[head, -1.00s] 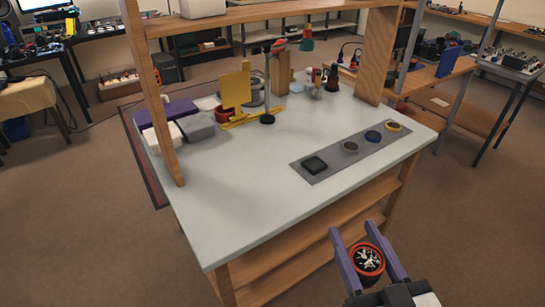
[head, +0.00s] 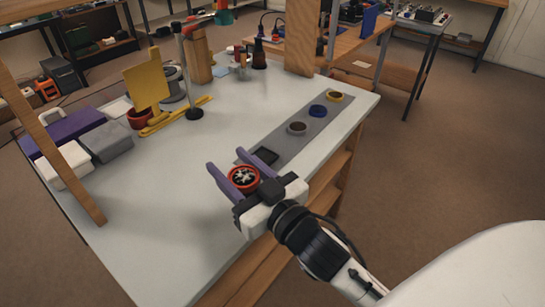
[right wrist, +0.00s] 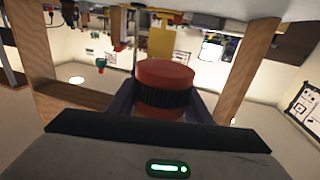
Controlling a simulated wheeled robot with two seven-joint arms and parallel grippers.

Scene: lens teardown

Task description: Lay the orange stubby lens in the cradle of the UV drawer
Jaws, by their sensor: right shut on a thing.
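The orange-red stubby lens (head: 244,179) has a dark front with a pale pattern. In the right wrist view it (right wrist: 164,76) shows a smooth red-orange barrel and a black ribbed band. My right gripper (head: 238,167) is shut on it, a purple finger on either side, and holds it up over the near right part of the workbench. The wrist view shows the same gripper (right wrist: 162,103) around the lens. My left gripper is not in view. I cannot make out a UV drawer or its cradle in these frames.
The workbench (head: 150,225) is bare in front. Grey (head: 105,141) and white (head: 62,166) boxes, a yellow plate (head: 145,87) and a lamp stand (head: 194,112) stand behind. Wooden posts rise from the bench.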

